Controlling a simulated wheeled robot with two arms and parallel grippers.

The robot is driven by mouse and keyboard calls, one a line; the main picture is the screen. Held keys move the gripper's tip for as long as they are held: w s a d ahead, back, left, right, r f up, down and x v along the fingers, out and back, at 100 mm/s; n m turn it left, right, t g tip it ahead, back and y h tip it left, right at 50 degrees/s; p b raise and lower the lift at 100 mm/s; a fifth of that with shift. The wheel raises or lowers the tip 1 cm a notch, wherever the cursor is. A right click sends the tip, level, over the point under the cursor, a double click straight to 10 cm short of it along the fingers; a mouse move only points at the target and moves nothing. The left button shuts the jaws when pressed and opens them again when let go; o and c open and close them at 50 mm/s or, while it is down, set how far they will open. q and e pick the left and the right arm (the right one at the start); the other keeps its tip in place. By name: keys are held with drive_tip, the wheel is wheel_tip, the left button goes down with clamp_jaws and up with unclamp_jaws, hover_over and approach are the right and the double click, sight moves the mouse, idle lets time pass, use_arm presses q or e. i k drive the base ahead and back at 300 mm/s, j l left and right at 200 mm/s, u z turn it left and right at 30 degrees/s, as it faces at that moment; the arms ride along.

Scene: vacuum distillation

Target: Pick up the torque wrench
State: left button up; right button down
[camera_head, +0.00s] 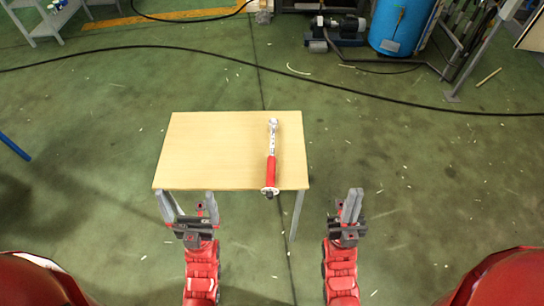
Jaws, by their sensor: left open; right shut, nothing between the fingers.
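The torque wrench (271,165) lies on the right part of a small wooden table (210,150). Its silver head points to the far edge, and its red handle ends at the near edge. My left gripper (189,203) is open and empty, at the table's near left edge, to the left of the wrench and apart from it. My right gripper (351,204) is shut and empty, to the right of the table and apart from the wrench. Nothing hides the wrench.
A black cable (240,62) runs across the green floor beyond the table. A blue tank (400,25) and a pump (337,32) stand at the back right. A grey shelf (45,20) stands at the back left. The left part of the tabletop is bare.

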sight(273, 122)
drive_tip(key=i+l+u, duration=0.1)
drive_tip(key=l, duration=0.5)
drive_tip(key=i+l+u, duration=0.15)
drive_tip(key=l, duration=0.5)
drive_tip(key=i+l+u, duration=0.1)
drive_tip(key=l, duration=0.55)
drive_tip(key=u, duration=1.4)
